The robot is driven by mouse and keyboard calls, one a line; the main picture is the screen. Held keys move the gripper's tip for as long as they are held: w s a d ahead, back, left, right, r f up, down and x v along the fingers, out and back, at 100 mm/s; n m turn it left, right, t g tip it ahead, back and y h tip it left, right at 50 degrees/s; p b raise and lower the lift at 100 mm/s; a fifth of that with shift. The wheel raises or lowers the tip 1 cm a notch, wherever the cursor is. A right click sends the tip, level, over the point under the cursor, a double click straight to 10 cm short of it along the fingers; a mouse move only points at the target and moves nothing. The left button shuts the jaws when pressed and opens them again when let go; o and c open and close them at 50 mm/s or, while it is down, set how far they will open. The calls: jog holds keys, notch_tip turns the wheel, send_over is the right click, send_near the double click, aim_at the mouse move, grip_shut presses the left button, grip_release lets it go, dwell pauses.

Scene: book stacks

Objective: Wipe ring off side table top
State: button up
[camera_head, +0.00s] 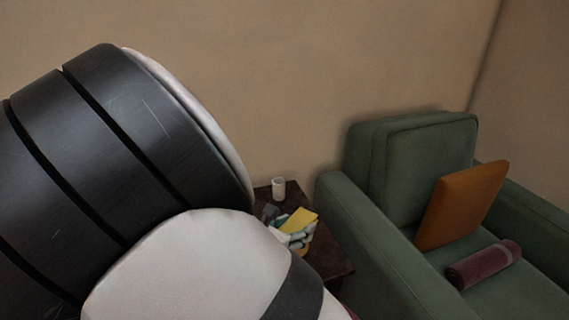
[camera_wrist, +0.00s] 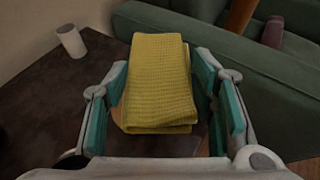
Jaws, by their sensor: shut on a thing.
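A folded yellow cloth (camera_wrist: 157,85) is held between the green-padded fingers of my gripper (camera_wrist: 160,92), which is shut on it. The cloth also shows in the head view (camera_head: 299,220), over the side table. The dark brown side table (camera_wrist: 50,105) stands beside the armchair, and part of it shows in the head view (camera_head: 335,262). I cannot tell whether the cloth touches the table top.
A white cup (camera_head: 278,188) stands near the table's back edge, left of the cloth in the wrist view (camera_wrist: 71,41). A green armchair (camera_head: 415,160) with an orange cushion (camera_head: 462,205) and a rolled maroon item (camera_head: 484,264) stands close on the right. A beige wall is behind.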

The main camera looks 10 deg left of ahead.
jog(key=s+a+f+n+y, duration=0.1)
jog(key=s+a+f, duration=0.1)
jog(key=a, duration=0.4)
jog(key=s+a+f+n+y, duration=0.1)
jog(key=s+a, duration=0.2)
jog(key=a, duration=0.4)
jog(key=s+a+f+n+t+y, duration=0.1)
jog(key=s+a+f, duration=0.1)
jog(key=a, duration=0.4)
jog(key=shift+s+a+f+y+p, duration=0.15)
jog(key=shift+s+f+y+p, duration=0.15)
jog(key=shift+p, duration=0.1)
jog(key=shift+f+b, duration=2)
jog(key=shift+f, duration=0.9)
jog(key=shift+f+b, duration=0.35)
jog(key=shift+f, duration=0.25)
jog(key=shift+w, duration=0.1)
